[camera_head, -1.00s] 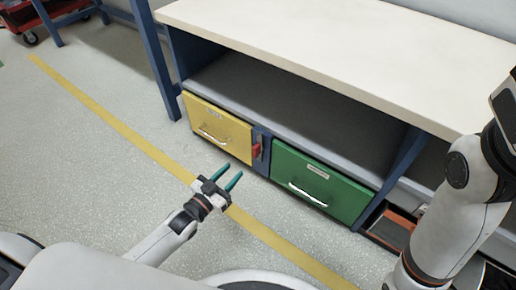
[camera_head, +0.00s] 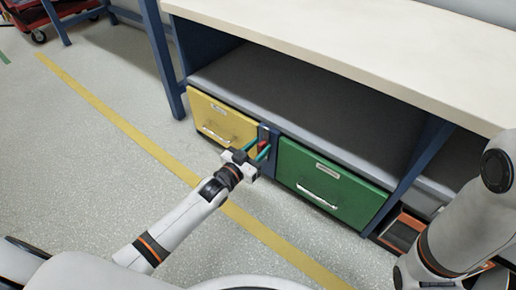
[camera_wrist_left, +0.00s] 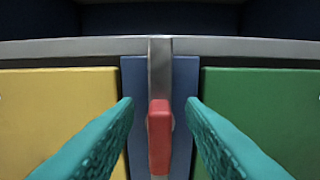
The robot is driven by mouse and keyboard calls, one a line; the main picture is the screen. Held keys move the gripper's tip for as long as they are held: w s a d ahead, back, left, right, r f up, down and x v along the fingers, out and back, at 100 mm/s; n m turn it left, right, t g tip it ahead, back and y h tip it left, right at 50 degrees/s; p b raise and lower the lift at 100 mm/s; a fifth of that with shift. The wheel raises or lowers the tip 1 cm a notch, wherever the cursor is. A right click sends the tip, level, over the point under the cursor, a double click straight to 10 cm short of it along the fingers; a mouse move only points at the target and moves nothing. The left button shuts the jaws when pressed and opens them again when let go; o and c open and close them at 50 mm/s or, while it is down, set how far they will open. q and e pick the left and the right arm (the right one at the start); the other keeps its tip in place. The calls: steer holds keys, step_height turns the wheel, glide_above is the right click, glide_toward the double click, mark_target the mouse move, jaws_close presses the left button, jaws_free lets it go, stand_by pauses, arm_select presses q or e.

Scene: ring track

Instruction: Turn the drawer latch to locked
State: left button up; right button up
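The red latch handle (camera_wrist_left: 160,137) hangs upright on the blue post (camera_wrist_left: 184,84) between the yellow drawer (camera_wrist_left: 55,110) and the green drawer (camera_wrist_left: 258,108). In the head view the latch (camera_head: 264,143) is partly hidden by my left gripper (camera_head: 257,149). That gripper is open, with one teal finger on each side of the latch. In the left wrist view my left gripper (camera_wrist_left: 160,125) shows gaps between both fingers and the handle. Both drawers look closed. My right arm is at the right edge of the head view; its gripper is out of view.
A pale worktop (camera_head: 360,55) overhangs an empty grey shelf (camera_head: 300,110) above the drawers. An open bin (camera_head: 400,232) stands low at the right. The floor with its yellow line (camera_head: 120,125) is clear at the left.

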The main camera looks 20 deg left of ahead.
arm_select(q)
jaws_close()
